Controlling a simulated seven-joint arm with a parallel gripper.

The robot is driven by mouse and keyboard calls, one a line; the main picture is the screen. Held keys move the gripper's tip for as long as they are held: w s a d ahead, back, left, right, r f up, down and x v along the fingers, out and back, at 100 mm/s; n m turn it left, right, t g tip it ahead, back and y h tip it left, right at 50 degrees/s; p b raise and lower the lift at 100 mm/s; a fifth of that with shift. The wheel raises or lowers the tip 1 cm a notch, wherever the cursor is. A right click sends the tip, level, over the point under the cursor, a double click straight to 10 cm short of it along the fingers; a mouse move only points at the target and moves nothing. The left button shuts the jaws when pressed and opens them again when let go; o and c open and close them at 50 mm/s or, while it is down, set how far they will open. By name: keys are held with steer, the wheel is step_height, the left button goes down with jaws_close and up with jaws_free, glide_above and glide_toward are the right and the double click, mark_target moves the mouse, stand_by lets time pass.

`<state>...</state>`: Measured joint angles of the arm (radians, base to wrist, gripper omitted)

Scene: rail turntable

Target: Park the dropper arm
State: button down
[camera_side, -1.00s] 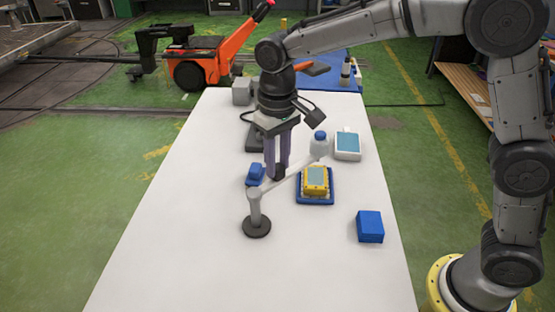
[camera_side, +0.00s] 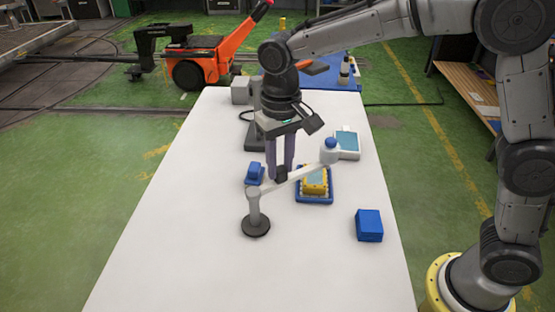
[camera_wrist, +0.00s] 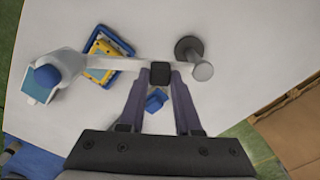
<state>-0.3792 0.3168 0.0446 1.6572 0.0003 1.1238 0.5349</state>
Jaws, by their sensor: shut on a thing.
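The dropper arm (camera_side: 305,168) is a pale grey bar on a post with a round black base (camera_side: 256,227). Its far end carries a bottle-like head with a blue cap (camera_side: 330,144), which also shows in the wrist view (camera_wrist: 47,76). My gripper (camera_side: 280,172) is shut on the dark block (camera_wrist: 160,73) on the bar, close to the post. In the side view, the bar crosses in front of a yellow piece with a teal top (camera_side: 314,188) in a blue tray (camera_side: 315,199). The head overlaps the left edge of a white, teal-topped box (camera_side: 347,155) behind it.
A small blue piece (camera_side: 255,173) lies left of my fingers. A blue box (camera_side: 369,225) stands at the front right. A grey block (camera_side: 241,91) is at the back left. The white table (camera_side: 170,250) is clear at the front and left.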

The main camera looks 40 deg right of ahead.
steer(key=s+a+m, duration=0.5)
steer(key=a+m, duration=0.1)
steer(key=m, duration=0.9)
steer(key=shift+s+r+m, duration=0.15)
steer(key=shift+m, duration=0.25)
steer(key=shift+a, duration=0.1)
steer(key=c, duration=0.6)
jaws_free()
step_height(320, 180, up, 14)
stand_by(0.4)
